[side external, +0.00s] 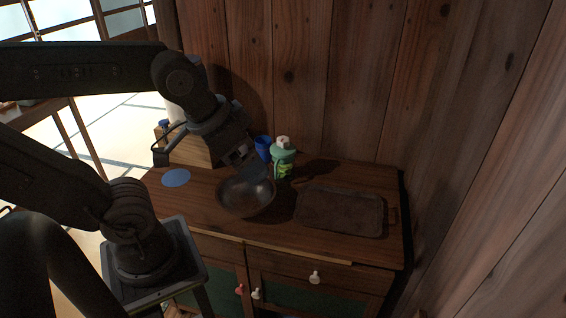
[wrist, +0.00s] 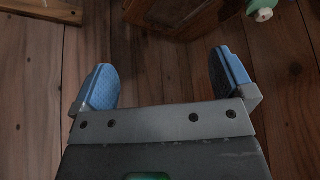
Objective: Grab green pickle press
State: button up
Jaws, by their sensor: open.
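The green pickle press (side external: 283,164) stands upright on the wooden cabinet top, near the back wall. It has a white knob on top and a green and yellow lower part. In the wrist view, a green thing with a white end (wrist: 262,10), seemingly the press, is cut off at the top right corner. My gripper (side external: 255,170) is to the left of the press, over the metal bowl. In the wrist view, my gripper (wrist: 165,80) has its two blue-padded fingers wide apart with nothing between them.
A metal bowl (side external: 236,203) sits below my gripper. A dark flat tray (side external: 340,212) lies to the right. A blue disc (side external: 176,177) lies at the left. Wooden walls rise behind and to the right.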

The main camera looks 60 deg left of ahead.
jog(key=w+a+m+g+y, duration=0.2)
jog(key=w+a+m, duration=0.5)
jog(key=w, duration=0.4)
jog(key=m+g+y, duration=0.2)
jog(key=m+g, duration=0.1)
jog(key=m, duration=0.9)
send_near(284, 139)
jog(key=shift+y, duration=0.3)
jog(key=x, duration=0.6)
jog(key=shift+w+d+f, duration=0.1)
jog(key=shift+d+f, duration=0.2)
jog(key=shift+f, duration=0.15)
jog(key=shift+x, duration=3.05)
jog(key=shift+s, duration=0.2)
jog(key=c, duration=1.5)
jog(key=shift+w+r, duration=0.1)
jog(key=shift+r, duration=0.05)
jog(key=shift+c, duration=0.2)
